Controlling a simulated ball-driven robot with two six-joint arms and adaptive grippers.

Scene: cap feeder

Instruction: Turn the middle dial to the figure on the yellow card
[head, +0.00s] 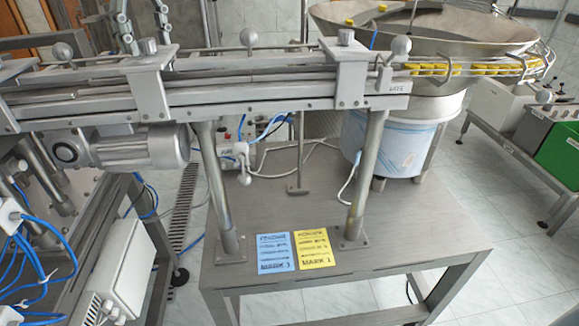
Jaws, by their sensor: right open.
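The yellow card (314,249) lies flat on the grey table, near its front edge and beside the right leg of the rail. Its large bottom line seems to read MARK 1; the smaller lines above are too small to read surely. I cannot make out a middle dial in this view. Only a small pale piece at the bottom right corner seems to be my right gripper (571,318). It is open, far from the card, and most of it is cut off by the frame. My left gripper is not in view.
A blue card (275,254) lies left of the yellow one. The steel rail (230,92) crosses above the table (420,232) on two legs. A metal bowl feeder (425,35) with yellow caps stands behind right. Blue cables and a white box (122,265) are at left. The table's right front is clear.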

